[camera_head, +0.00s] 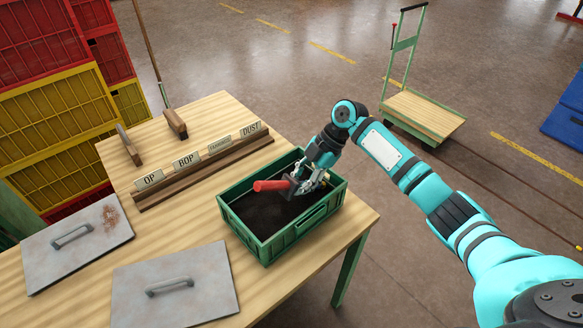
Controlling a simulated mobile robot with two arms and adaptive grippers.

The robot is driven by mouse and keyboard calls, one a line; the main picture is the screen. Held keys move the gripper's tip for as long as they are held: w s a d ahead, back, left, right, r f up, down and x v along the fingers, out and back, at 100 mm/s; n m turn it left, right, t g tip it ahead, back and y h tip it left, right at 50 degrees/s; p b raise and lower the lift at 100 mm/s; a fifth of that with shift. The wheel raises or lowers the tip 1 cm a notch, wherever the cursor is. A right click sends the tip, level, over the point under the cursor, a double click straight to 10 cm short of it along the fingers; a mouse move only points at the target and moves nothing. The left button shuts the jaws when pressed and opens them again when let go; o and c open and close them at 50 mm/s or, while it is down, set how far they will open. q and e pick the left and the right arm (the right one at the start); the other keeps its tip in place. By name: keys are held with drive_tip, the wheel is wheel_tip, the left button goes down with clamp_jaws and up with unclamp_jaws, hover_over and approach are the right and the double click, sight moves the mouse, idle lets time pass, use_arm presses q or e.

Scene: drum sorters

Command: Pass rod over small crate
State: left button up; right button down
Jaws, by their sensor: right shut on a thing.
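A small green crate (266,249) stands on the wooden table, near its right edge. Its inside is dark. My right gripper (296,185) is over the crate's back right part, shut on a short red rod (271,185). The rod points to the left, roughly level, and appears to be within or just above the crate's rim. The rod's right end is hidden by the gripper's fingers. My left gripper is not in view.
Two grey metal plates with handles (75,243) (176,291) lie at the table's front left. Red and yellow crates (60,110) are stacked at left. A cart (424,113) stands on the floor behind.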

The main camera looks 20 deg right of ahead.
drive_tip(key=s+a+p, duration=0.6)
drive_tip(key=a, duration=0.4)
drive_tip(key=w+a+b, duration=0.5)
drive_tip(key=w+b, duration=0.4)
drive_tip(key=w, duration=0.1)
drive_tip(key=s+d+p, duration=0.5)
drive_tip(key=s+p, duration=0.4)
drive_tip(key=s, duration=0.2)
wheel_tip(320, 180, up, 14)
drive_tip(key=p, duration=0.8)
drive_tip(key=shift+w+a+f, duration=0.15)
drive_tip(key=shift+w+a, duration=0.15)
